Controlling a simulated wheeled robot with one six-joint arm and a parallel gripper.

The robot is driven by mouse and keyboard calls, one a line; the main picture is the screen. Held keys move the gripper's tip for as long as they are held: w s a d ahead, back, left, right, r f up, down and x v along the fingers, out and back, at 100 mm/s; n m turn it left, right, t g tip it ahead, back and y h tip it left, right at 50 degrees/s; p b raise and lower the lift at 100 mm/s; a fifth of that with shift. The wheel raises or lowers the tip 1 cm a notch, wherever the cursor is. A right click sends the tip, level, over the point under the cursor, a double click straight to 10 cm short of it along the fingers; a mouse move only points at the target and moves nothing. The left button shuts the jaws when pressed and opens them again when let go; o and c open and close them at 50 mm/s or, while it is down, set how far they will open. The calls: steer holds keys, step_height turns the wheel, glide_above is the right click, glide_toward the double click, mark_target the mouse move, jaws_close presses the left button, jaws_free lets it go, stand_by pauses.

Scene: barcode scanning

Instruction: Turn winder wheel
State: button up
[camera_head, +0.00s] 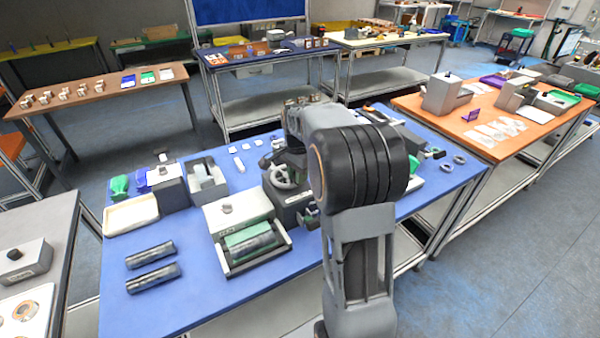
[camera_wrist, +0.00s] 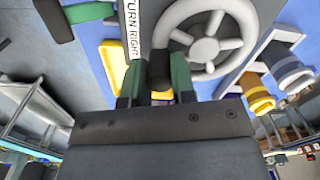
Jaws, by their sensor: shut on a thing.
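The winder wheel is a grey spoked wheel on a dark machine; it shows in the wrist view (camera_wrist: 203,48) at the top and in the head view (camera_head: 287,176) beside my arm. My gripper (camera_wrist: 157,82) is below and left of the hub in the wrist view, at the rim's lower left. Its green-padded fingers are shut on the wheel's dark handle knob (camera_wrist: 159,66). A white label (camera_wrist: 132,28) reading "TURN RIGHT" is left of the wheel. In the head view my arm hides the gripper and part of the winder.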

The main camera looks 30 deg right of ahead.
steer(key=shift+a+m, duration=0.3)
steer(key=shift+m, duration=0.45)
steer(key=shift+a+m, duration=0.25)
steer(key=shift+m, duration=0.5)
steer(key=shift+a, duration=0.1)
steer(key=o, duration=0.9)
step_height(320, 180, up, 14)
steer(key=shift+f+b, duration=0.1)
steer(key=shift+b, duration=0.2)
